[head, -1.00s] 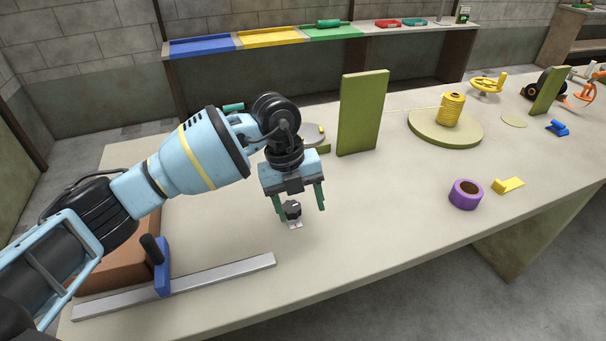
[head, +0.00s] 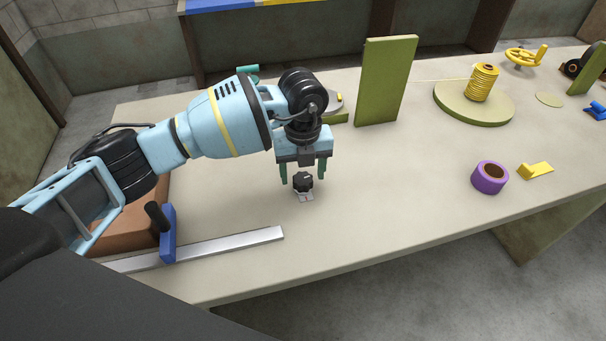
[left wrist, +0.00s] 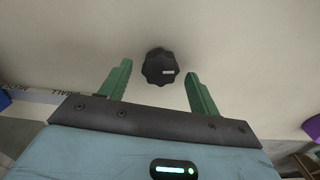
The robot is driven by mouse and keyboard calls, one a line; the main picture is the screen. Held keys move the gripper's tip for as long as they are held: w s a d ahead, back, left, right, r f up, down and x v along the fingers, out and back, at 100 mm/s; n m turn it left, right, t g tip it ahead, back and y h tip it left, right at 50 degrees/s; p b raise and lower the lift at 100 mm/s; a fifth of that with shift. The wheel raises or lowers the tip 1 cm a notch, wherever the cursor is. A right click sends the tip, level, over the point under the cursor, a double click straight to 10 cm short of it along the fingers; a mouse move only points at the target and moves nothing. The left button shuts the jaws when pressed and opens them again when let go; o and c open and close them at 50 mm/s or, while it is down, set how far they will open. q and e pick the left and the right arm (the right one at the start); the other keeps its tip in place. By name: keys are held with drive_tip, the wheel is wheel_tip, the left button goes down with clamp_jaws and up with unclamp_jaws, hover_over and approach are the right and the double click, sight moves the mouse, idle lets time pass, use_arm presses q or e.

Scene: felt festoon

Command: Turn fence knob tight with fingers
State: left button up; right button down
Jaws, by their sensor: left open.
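The fence knob (head: 302,181) is black and lobed, with a small white mark on its top, and sits on a small pale plate (head: 306,197) on the table. My left gripper (head: 303,183) points down over it, open, with green fingers on either side. In the left wrist view the knob (left wrist: 160,67) lies just beyond the fingertips of my left gripper (left wrist: 158,78), between their lines, with gaps on both sides. No contact shows. My right gripper is not in view.
A silver rail with a blue clamp (head: 168,236) lies at the front left. An olive upright board (head: 387,80) stands behind the gripper. A purple tape roll (head: 489,177) and a yellow piece (head: 535,171) lie to the right. The table between is clear.

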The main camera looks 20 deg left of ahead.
use_arm(q)
drive_tip(key=shift+f, duration=0.8)
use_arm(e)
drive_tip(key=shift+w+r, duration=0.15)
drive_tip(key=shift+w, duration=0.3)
use_arm(q)
drive_tip(key=shift+c, duration=0.4)
drive_tip(key=c, duration=0.7)
drive_tip(key=shift+c, duration=0.9)
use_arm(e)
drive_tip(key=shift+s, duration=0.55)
use_arm(q)
drive_tip(key=shift+m, duration=0.3)
